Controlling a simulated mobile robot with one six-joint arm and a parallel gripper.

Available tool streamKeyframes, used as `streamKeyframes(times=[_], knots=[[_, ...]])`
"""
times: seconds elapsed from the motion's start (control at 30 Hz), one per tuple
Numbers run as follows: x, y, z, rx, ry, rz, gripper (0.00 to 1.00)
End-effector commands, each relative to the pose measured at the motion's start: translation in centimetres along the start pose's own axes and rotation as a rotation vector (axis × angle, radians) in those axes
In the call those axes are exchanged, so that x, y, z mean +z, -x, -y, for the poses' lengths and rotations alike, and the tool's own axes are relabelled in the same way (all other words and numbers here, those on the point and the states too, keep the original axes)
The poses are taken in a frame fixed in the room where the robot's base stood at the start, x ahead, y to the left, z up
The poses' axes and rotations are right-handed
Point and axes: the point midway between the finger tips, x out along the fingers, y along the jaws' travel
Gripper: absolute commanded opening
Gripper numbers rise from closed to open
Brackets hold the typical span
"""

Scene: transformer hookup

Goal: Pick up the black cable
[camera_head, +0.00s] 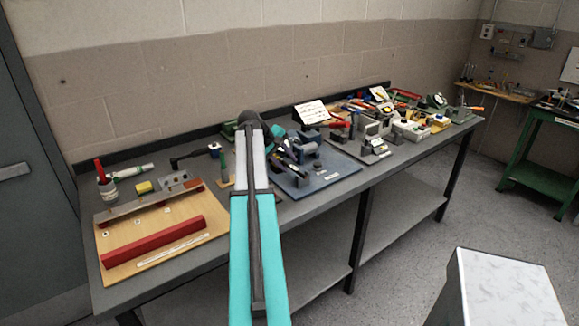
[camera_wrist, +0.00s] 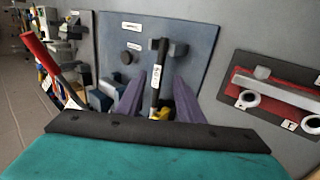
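The black cable (camera_wrist: 156,75) is a dark, straight piece with a white label and a yellow part near its lower end in the wrist view. It lies over a blue-grey board (camera_wrist: 205,45). My gripper (camera_wrist: 158,82) has two purple fingers, one on each side of the cable, with visible gaps. The fingers are open, and I see no contact. In the head view my gripper (camera_head: 281,153) is low over the blue board (camera_head: 325,180), behind my arm. I cannot clearly pick out the cable there.
A red-handled piece (camera_wrist: 38,50) lies left of the cable in the wrist view. A red and grey fixture (camera_wrist: 275,95) is at the right. In the head view, a wooden board with a red bar (camera_head: 150,250) is at the left, and crowded devices (camera_head: 410,130) fill the right.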

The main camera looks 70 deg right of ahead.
Motion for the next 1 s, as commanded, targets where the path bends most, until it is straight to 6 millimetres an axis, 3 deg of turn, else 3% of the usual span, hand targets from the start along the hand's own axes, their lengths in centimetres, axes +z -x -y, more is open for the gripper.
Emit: streamKeyframes(times=[0.4,1.0], knots=[[0.1,-3.6,-0.1,-0.001,0.0,0.0,0.34],[0.1,-3.7,0.0,0.0,0.001,-0.002,0.32]])
